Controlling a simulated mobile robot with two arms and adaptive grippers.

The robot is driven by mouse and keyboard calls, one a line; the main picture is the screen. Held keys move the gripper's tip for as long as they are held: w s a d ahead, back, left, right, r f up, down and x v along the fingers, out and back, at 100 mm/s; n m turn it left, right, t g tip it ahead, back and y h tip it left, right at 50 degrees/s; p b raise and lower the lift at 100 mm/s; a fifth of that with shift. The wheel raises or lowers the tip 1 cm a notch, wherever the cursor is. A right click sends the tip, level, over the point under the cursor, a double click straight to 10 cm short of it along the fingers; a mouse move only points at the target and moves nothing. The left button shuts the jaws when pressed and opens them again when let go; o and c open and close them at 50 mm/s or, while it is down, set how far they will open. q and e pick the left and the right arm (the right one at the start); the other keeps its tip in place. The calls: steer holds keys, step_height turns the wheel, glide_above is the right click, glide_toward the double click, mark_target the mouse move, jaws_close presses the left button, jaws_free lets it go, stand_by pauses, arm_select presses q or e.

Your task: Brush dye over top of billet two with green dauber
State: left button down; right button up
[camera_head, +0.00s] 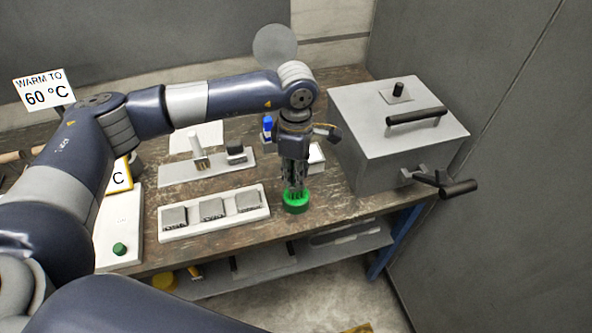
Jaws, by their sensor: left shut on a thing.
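A pale tray (213,228) near the table's front edge holds three grey billets: a left one (174,217), a middle one (211,208) and a right one (247,200). No numbers on them are readable. My left gripper (295,187) points down just right of the tray. It is shut on the green dauber, whose handle is mostly hidden by the fingers. A round green piece (296,205) shows directly below the fingertips, near the table top; whether it is the dauber's own base or a pot around it cannot be told. My right gripper is not in view.
A large grey box (385,150) with black handles stands right of the gripper. A blue item (267,127) and a stand (190,173) are behind. A white panel with a green knob (119,248) lies left.

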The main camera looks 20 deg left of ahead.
arm_select(q)
steer(key=shift+w+r+p, duration=0.1)
steer(key=shift+r+p, duration=0.95)
steer(key=shift+r, duration=2.3)
steer(key=shift+s+f+m+b, duration=0.25)
steer(key=shift+m+b, duration=0.05)
steer(key=s+a+f+m+b, duration=0.2)
steer(key=s+m+b, duration=0.1)
steer(key=s+m, duration=0.3)
steer(key=s+a+f+m+b, duration=0.2)
steer(key=s+m+b, duration=0.2)
steer(key=s+m, duration=0.3)
steer(key=m, duration=0.4)
steer(key=shift+s+f, duration=0.2)
steer(key=shift+f, duration=0.1)
